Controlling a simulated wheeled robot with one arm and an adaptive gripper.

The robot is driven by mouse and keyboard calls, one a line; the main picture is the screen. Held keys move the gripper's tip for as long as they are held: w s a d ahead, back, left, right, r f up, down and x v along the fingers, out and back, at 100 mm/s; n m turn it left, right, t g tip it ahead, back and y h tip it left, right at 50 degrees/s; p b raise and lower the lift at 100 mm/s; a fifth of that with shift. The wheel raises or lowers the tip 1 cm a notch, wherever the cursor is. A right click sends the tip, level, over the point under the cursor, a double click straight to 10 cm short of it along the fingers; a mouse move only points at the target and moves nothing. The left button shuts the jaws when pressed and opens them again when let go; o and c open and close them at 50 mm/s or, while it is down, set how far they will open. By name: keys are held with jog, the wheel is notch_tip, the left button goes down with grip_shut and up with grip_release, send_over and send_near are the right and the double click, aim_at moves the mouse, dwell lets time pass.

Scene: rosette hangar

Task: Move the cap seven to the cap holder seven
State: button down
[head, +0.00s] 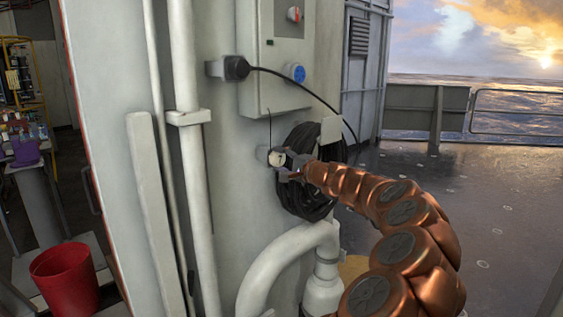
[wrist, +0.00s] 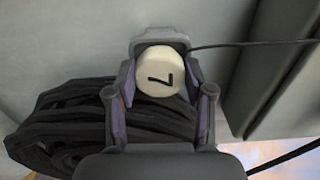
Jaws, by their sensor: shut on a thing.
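The cap seven is a small white round cap (wrist: 160,72) with a black 7 on its face. In the head view it shows as a pale cap (head: 276,158) close to the wall. My gripper (head: 283,164) is shut on it, with a finger on each side in the wrist view (wrist: 160,98). A grey block (head: 262,154) on the wall sits right behind the cap, and looks like the cap holder seven; its grey edge shows around the cap's top in the wrist view (wrist: 160,44). The cap hides most of it, so I cannot tell whether they touch.
A thin black cord (wrist: 250,43) runs from the cap. A coiled black cable (head: 308,190) hangs on the wall just below and right of my gripper. A black plug (head: 237,68) sits above, beside a grey electrical box (head: 278,95). A white pipe (head: 275,262) bends below.

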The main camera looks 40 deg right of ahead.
jog(key=shift+c, duration=1.7)
grip_release()
jog(key=s, duration=1.2)
jog(key=shift+a, duration=0.1)
